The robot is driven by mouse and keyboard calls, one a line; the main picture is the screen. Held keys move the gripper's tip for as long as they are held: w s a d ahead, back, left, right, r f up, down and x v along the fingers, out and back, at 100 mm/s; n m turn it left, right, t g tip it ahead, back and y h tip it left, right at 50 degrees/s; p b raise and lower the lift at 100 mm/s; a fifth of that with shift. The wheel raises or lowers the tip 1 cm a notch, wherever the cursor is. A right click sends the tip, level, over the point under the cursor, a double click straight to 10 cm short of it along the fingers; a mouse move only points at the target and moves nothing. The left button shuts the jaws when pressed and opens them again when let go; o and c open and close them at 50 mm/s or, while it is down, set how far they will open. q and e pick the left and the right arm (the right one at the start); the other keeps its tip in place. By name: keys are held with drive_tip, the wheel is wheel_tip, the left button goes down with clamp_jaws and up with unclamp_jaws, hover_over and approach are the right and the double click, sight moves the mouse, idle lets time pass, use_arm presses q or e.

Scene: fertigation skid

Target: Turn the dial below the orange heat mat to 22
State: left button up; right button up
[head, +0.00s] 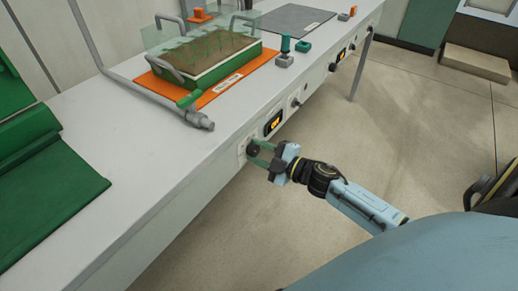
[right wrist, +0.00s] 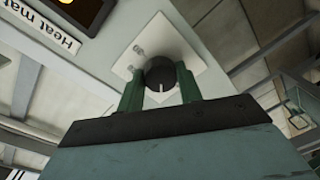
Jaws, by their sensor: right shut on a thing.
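The orange heat mat (head: 213,90) lies on the bench top with a planted tray (head: 238,69) on it. Below it, on the bench's front panel, is a black round dial (head: 252,149) on a white plate. In the right wrist view the dial (right wrist: 160,75) shows a pale pointer line and sits on its white plate (right wrist: 187,48). My right gripper (head: 258,153) is shut on the dial, with its green fingers on either side of it, also in the right wrist view (right wrist: 160,90). A lit display (head: 274,122) is beside the dial; its digits are too small to read. My left gripper is not in view.
A "Heat mat" label (right wrist: 50,32) is by the display. Further along the panel are a small knob (head: 295,102) and another display (head: 341,56). A grey pipe fitting (head: 200,119) is near the bench edge. A green panel (head: 50,195) is at left. The floor in front is clear.

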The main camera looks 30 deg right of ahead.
drive_tip(key=n, duration=0.2)
drive_tip(key=shift+n, duration=0.4)
drive_tip(key=n, duration=0.2)
drive_tip(key=shift+n, duration=1.2)
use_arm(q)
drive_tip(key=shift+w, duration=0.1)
use_arm(e)
drive_tip(key=shift+n+h, duration=0.3)
drive_tip(key=shift+n, duration=0.4)
drive_tip(key=o, duration=1)
drive_tip(key=shift+s, duration=0.1)
